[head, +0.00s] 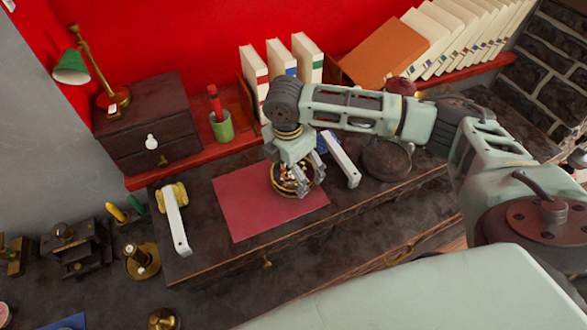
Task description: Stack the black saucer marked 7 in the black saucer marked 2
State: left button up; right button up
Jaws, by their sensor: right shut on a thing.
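My right gripper (292,187) reaches in from the right and points down over the red mat (243,205). It is shut on a small round black saucer (284,185) with gold bands and a coloured pattern. The saucer is at or just above the mat; I cannot tell if it touches. The gripper's fingers cover part of it. No number can be read, so I cannot tell which saucer it is or whether a second one lies under it. My left gripper is not in view.
White bars stand left (177,222) and right (342,160) of the mat. A dark round stand (386,160) is further right. Behind are a green cup (221,127), upright books (307,62) and a small drawer chest (150,115). The mat's left and front parts are bare.

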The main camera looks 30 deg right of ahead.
aim_at(290, 176)
jog(key=shift+f, duration=0.55)
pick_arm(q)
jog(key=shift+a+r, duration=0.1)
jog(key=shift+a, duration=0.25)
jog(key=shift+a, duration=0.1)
pick_arm(e)
jog(key=shift+f, duration=0.15)
jog(key=o, duration=1.2)
jog(key=shift+c, duration=0.2)
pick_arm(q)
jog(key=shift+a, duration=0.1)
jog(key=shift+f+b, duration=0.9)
pick_arm(e)
notch_tip(290, 176, up, 12)
jog(key=a, duration=0.1)
jog(key=shift+r, duration=0.2)
